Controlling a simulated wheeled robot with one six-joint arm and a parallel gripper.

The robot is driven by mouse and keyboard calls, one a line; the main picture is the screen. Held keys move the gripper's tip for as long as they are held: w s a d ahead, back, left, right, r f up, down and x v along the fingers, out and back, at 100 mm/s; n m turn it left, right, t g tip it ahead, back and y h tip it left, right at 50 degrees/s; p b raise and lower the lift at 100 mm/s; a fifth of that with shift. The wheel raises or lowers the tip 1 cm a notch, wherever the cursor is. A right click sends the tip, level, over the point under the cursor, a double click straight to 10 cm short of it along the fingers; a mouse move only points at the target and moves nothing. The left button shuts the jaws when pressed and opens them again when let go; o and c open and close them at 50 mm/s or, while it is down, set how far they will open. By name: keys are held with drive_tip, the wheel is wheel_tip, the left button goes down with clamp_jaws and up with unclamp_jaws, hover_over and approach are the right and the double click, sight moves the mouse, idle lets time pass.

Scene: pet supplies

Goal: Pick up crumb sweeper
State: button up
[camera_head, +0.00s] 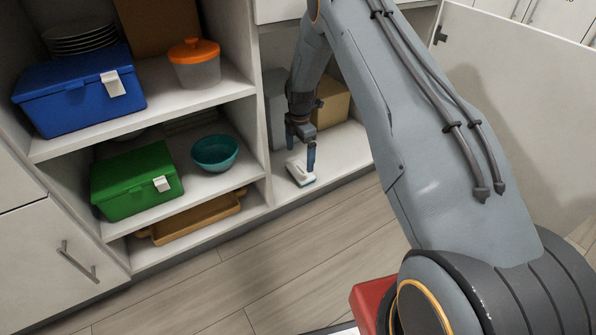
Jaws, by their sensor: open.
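The crumb sweeper (299,173) appears to be the small white object with a blue-grey lower edge. It lies on the bottom cabinet shelf near the front edge. My gripper (301,154) reaches down into the cabinet over it, with its fingers open. One finger is beside the sweeper's right part; the other is at its upper left. I cannot tell whether either finger touches it.
A cardboard-coloured box (332,103) and a grey box (276,108) stand behind my gripper. The shelves at left hold a blue box (78,92), a green box (136,183), a teal bowl (215,152) and an orange-lidded container (195,66). An open door (520,110) is at right.

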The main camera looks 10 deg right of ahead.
sight(301, 169)
drive_tip(key=shift+d+f+b, duration=0.2)
drive_tip(key=shift+f+b, duration=0.2)
drive_tip(key=shift+f, duration=0.7)
wheel_tip(301, 169, down, 5)
drive_tip(key=b, duration=0.2)
drive_tip(key=shift+w+r+b, duration=0.15)
drive_tip(key=shift+r+b, duration=0.05)
drive_tip(key=shift+b, duration=0.15)
drive_tip(key=c, duration=0.9)
drive_tip(key=shift+r, duration=0.15)
drive_tip(key=shift+d+r+p, duration=0.15)
drive_tip(key=shift+r+p, duration=0.25)
drive_tip(key=shift+p, duration=0.25)
drive_tip(key=r+p, duration=0.1)
drive_tip(key=r, duration=0.1)
drive_tip(key=r+p, duration=0.1)
drive_tip(key=r, duration=0.1)
drive_tip(key=r+p, duration=0.1)
drive_tip(key=r, duration=0.1)
drive_tip(key=shift+w+d+r, duration=0.1)
drive_tip(key=shift+d+r, duration=0.05)
drive_tip(key=shift+d, duration=0.25)
drive_tip(key=w+d+p, duration=0.1)
drive_tip(key=w+d, duration=0.2)
drive_tip(key=d, duration=0.6)
drive_tip(key=w+d, duration=0.2)
drive_tip(key=d, duration=0.7)
drive_tip(key=shift+w+p, duration=0.4)
